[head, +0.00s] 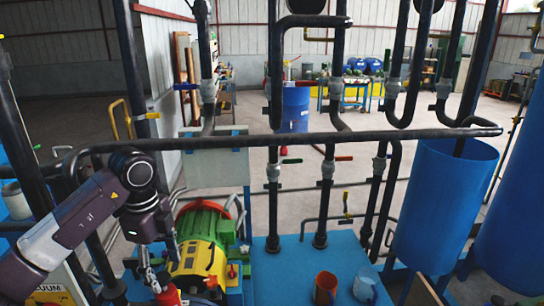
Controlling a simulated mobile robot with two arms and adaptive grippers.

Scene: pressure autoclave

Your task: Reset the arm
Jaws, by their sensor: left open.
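My left arm comes in from the left edge and bends down at a dark joint. My left gripper (152,278) points down at the lower left, beside the yellow and green pump motor (200,245). Its fingers are small and partly dark in this view, and they look open. A red part (169,296) shows just below the fingertips; I cannot tell whether they touch it. My right gripper is not in view.
Dark vertical pipes (273,200) with valves and a horizontal pipe (330,138) stand close in front. A blue open tank (440,205) is at the right. An orange cup (325,288) and a light blue cup (365,286) stand on the blue base (285,265).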

